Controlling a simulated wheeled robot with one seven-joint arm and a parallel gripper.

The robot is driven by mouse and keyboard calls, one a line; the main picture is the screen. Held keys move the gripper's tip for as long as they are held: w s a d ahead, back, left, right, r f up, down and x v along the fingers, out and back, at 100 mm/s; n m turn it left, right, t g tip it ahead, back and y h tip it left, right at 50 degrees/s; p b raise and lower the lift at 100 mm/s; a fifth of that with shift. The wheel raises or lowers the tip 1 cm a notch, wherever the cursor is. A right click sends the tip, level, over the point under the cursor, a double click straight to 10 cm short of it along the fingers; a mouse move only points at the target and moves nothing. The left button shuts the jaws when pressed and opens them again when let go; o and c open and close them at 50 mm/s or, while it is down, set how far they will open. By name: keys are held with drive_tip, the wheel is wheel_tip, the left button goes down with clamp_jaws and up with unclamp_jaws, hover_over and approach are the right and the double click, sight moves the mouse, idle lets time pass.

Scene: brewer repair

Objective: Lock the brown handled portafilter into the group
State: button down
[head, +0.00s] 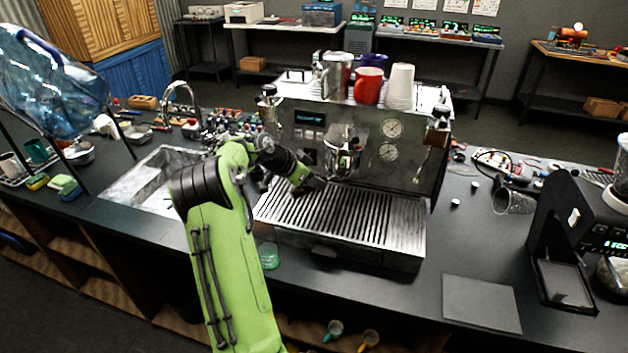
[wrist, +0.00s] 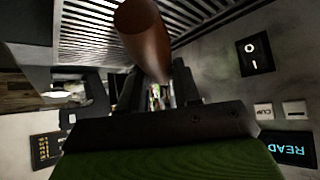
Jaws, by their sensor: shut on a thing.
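The espresso machine (head: 350,220) stands on the dark counter, its slatted drip tray (head: 345,212) in front. The chrome group (head: 342,145) is at the middle of its front face. My gripper (head: 312,183) is low and left of the group, above the drip tray. In the wrist view, a brown handle (wrist: 145,38) reaches in from the top and narrows down between the fingers of my gripper (wrist: 157,88), which is shut on it. The portafilter's metal head cannot be made out clearly, and I cannot tell whether it touches the group.
A red mug (head: 368,85) and stacked white cups (head: 399,86) stand on top of the machine. A grinder (head: 580,220) is at the right, with a grey mat (head: 480,303) before it. A sink (head: 155,180) lies left. The wrist view shows a power switch (wrist: 254,55) close by.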

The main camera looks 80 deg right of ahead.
drive_tip(key=shift+r, duration=0.85)
idle(1.6)
drive_tip(key=shift+s+a+f+n+h+b, duration=0.2)
drive_tip(key=shift+s+n+h+b, duration=0.15)
drive_tip(key=shift+b, duration=0.9)
drive_tip(key=shift+s+a+r+n+t+b, duration=0.2)
drive_tip(key=shift+n+t+b, duration=0.2)
drive_tip(key=shift+b, duration=0.3)
drive_tip(key=n+t+h+b, duration=0.1)
drive_tip(key=b, duration=0.2)
drive_tip(key=shift+s+a, duration=0.4)
drive_tip(key=shift+s+n, duration=0.1)
drive_tip(key=shift+n, duration=0.15)
